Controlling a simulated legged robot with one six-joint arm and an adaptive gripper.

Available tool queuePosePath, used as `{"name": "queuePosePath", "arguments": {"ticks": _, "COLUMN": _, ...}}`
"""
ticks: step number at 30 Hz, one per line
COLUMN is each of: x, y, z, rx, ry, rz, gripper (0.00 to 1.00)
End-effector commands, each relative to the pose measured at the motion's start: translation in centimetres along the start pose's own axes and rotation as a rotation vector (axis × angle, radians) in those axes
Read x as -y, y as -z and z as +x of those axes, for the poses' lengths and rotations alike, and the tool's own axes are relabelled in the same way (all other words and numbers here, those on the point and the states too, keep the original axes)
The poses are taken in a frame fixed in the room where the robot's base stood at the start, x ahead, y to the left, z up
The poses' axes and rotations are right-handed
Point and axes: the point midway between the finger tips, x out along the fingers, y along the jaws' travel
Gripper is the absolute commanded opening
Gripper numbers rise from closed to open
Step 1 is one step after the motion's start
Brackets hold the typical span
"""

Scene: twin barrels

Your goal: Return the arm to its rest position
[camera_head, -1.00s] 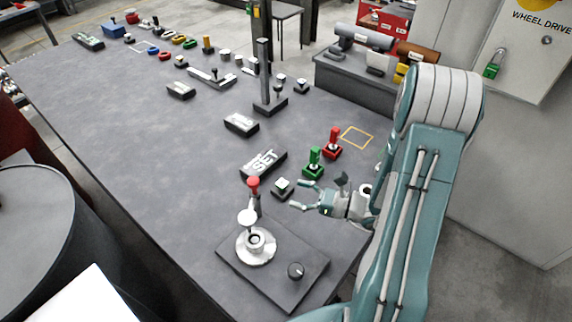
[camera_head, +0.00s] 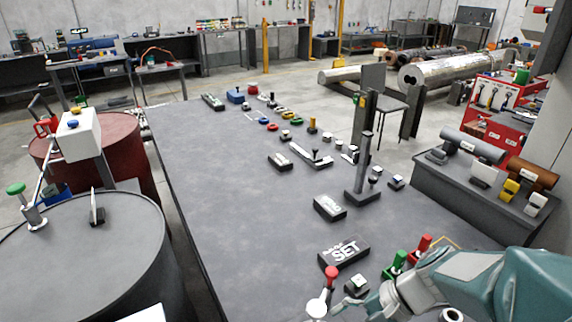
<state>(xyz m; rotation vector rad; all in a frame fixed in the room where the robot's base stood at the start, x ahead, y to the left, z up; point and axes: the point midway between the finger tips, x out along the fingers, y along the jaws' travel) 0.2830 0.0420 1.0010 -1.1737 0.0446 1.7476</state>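My teal and white arm (camera_head: 490,285) enters from the lower right corner and reaches left, low in the view. My gripper (camera_head: 350,302) is near the bottom edge, with its fingers spread apart and nothing seen between them. It is beside the small dark button block (camera_head: 357,284) and to the right of the red-knobbed lever (camera_head: 331,273). The lower part of the gripper is close to the picture's edge. Whether it touches anything cannot be told.
The dark table (camera_head: 230,200) carries a SET block (camera_head: 343,252), a green-handled switch (camera_head: 398,262), a red-handled switch (camera_head: 421,248) and a tall grey post (camera_head: 364,165). A dark barrel (camera_head: 90,260) and red barrel (camera_head: 115,140) stand left. A side bench (camera_head: 480,195) is right.

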Motion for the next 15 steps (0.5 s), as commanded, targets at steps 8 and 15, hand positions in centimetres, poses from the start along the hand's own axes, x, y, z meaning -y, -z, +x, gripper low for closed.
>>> {"name": "queuePosePath", "arguments": {"ticks": 8, "x": -0.9, "y": -2.5, "z": -2.9, "rx": -0.298, "ry": -0.257, "rz": -0.398, "gripper": 0.79}}
{"name": "queuePosePath", "arguments": {"ticks": 15, "x": -0.5, "y": -4.2, "z": -6.9, "rx": -0.586, "ry": -0.423, "rz": -0.726, "gripper": 0.79}}
